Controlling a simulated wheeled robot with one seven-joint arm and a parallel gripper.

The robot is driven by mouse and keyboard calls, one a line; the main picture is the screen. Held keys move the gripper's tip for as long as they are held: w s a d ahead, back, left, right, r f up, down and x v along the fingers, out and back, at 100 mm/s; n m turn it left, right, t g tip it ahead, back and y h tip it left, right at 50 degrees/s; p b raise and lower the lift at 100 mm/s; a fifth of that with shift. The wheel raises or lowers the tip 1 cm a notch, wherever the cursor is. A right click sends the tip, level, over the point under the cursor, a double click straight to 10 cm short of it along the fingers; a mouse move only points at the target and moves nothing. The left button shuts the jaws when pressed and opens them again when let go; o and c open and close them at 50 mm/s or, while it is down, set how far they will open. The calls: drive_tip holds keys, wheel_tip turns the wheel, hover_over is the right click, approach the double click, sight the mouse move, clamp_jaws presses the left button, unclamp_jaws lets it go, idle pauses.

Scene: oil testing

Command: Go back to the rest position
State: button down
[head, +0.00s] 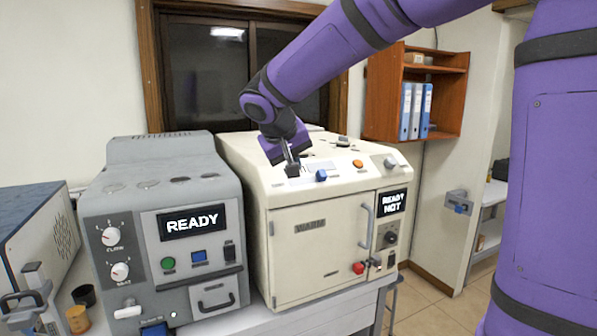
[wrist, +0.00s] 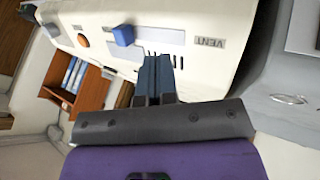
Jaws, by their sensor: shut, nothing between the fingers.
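My gripper (head: 290,168) is at the end of my purple arm, over the front top edge of the cream oven-like machine (head: 290,222). In the wrist view my gripper (wrist: 155,62) has its two dark fingers together with nothing between them. The fingertips are close to a slotted panel with a blue slider knob (wrist: 123,36) beside the printed word VENT. The blue knob also shows in the head view (head: 321,175), just right of the fingers. I cannot tell whether the fingers touch the panel. The machine's door is shut and its display (head: 392,202) reads READY HOT.
Small cups (head: 78,318) sit at lower left. A wooden shelf (head: 455,95) with binders hangs at the back right. Open floor (head: 425,300) lies at right.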

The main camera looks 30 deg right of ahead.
drive_tip(key=v, duration=0.6)
drive_tip(key=s+d+f+y, duration=0.2)
drive_tip(key=s+f+y, duration=0.1)
drive_tip(key=s, duration=1)
drive_tip(key=s+d+f+n+y, duration=0.1)
drive_tip(key=s+f, duration=0.4)
drive_tip(key=s, duration=0.8)
drive_tip(key=shift+s+d+t+y, duration=0.25)
drive_tip(key=shift+d+t+y, duration=0.25)
drive_tip(key=shift+y, duration=0.4)
drive_tip(key=shift+d, duration=0.1)
